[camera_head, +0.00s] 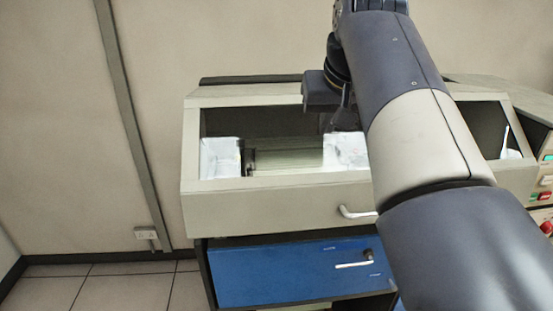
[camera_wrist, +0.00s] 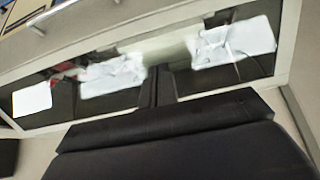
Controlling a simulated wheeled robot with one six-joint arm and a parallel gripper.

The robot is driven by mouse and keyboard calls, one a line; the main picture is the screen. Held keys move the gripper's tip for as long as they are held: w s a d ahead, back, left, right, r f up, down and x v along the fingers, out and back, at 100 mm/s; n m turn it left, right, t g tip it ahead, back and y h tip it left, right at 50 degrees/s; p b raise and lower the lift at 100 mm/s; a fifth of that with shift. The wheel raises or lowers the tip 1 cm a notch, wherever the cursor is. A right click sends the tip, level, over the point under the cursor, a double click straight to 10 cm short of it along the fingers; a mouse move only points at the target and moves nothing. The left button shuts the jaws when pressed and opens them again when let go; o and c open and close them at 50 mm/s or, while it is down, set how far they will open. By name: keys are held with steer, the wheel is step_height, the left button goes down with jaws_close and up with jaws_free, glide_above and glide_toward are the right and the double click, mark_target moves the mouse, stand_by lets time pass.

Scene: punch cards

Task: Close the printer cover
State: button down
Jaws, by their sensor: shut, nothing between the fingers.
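The printer (camera_head: 270,212) is a wide beige cabinet with a silver handle (camera_head: 355,212) on its front. Its beige cover frame (camera_head: 245,96) surrounds a wide window or opening, through which white paper stacks and a dark mechanism show. I cannot tell the cover's exact angle. My gripper (camera_head: 343,118) is shut and empty, over the rear part of this opening. In the wrist view, the dark fingers (camera_wrist: 156,86) point toward the interior, with white paper (camera_wrist: 235,42) beyond. My arm hides the right middle of the printer in the head view.
A blue drawer (camera_head: 285,274) with a silver handle sits below the beige front. A control panel (camera_head: 546,180) with coloured buttons stands at the right edge. A plain wall is behind, with an outlet (camera_head: 145,234) low on it. The tiled floor (camera_head: 120,290) at left is clear.

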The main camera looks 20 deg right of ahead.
glide_above(313, 178)
steer(key=s, duration=0.2)
step_height(313, 178, down, 8)
steer(key=f, duration=0.1)
steer(key=shift+s+a+f, duration=0.2)
steer(key=shift+s+f, duration=0.05)
steer(key=shift+f, duration=0.5)
steer(key=shift+s+a+f, duration=0.15)
steer(key=shift+s+f, duration=0.1)
steer(key=shift+f, duration=0.45)
